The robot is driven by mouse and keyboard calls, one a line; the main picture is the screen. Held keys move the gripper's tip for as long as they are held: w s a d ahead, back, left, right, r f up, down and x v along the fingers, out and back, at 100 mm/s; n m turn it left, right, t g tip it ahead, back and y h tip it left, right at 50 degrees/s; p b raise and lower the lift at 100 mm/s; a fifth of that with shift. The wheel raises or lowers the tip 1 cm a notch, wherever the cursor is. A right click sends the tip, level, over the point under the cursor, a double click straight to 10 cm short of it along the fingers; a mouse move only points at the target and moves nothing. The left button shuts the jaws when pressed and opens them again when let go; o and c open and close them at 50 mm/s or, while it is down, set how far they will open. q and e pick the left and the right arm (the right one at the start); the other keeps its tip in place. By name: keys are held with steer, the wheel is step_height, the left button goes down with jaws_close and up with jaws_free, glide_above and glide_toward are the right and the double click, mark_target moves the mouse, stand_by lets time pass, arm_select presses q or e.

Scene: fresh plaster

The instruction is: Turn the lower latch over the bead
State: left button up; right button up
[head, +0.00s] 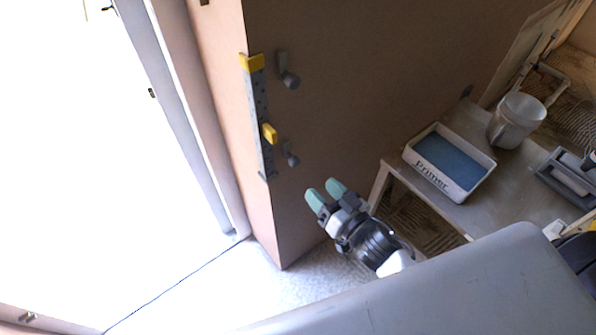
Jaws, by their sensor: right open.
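The bead (261,105) is a grey perforated strip standing upright along the wall's corner edge, left of centre, with a yellow piece at its top and another yellow piece partway down. The lower latch (291,157) is a small grey piece on the wall, just right of the bead's lower part. It hangs beside the bead and does not lie across it. The upper latch (288,76) is a similar grey piece, also beside the bead. My right gripper (325,191), with pale green fingertips, is open and empty, below and right of the lower latch. My left gripper is not in view.
A low table (472,213) at the right holds a white "Primer" tray (450,184) with blue inside, a grey bucket (516,120) and a grey tray (566,179). A bright opening is at the left. The wall around the lower latch looks clear.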

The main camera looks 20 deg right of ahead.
mark_target(297, 165)
steer(key=p+x, duration=0.1)
steer(key=x, duration=0.9)
steer(key=shift+w+a+f, duration=0.1)
steer(key=shift+w, duration=0.3)
steer(key=c, duration=0.9)
